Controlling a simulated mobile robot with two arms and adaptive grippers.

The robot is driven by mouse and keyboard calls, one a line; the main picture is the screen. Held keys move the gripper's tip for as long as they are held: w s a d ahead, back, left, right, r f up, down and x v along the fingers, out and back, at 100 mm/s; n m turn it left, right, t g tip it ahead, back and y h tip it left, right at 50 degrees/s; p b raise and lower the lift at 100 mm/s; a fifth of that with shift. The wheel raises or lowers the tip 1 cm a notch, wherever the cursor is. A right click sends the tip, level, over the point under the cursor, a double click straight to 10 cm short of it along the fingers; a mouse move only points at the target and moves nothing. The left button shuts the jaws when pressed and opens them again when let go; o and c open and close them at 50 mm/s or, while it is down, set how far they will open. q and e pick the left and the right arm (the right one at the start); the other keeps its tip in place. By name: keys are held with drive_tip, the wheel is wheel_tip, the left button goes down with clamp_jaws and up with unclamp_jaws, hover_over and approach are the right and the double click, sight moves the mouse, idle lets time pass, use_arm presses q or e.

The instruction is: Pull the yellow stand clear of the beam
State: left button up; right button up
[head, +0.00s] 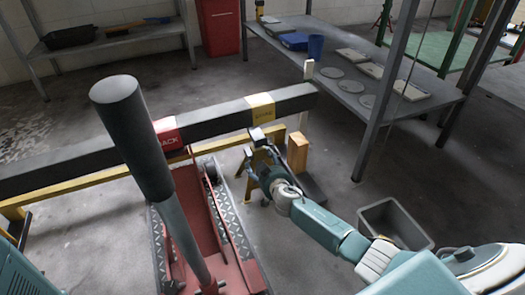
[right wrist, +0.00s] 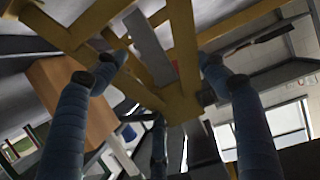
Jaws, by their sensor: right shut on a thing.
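The dark beam (head: 90,160) runs across the head view, with a red "JACK" label and a yellow label (head: 262,108) on it. The yellow stand (head: 268,176) is on the floor below the yellow label, largely hidden by my right gripper (head: 263,150). In the right wrist view the stand's yellow bars (right wrist: 183,50) cross between the fingers of my right gripper (right wrist: 160,68), which is shut on it. I cannot tell the gap between stand and beam. My left gripper is outside the view.
A red floor jack (head: 205,225) with a thick dark handle (head: 135,135) stands left of my right gripper. A wooden block (head: 297,152) is close on its right. A grey bin (head: 395,222) and a metal shelf table (head: 345,75) are further right.

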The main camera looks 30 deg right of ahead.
drive_tip(key=shift+s+a+f, duration=0.1)
drive_tip(key=shift+s+f, duration=0.1)
drive_tip(key=shift+f, duration=0.15)
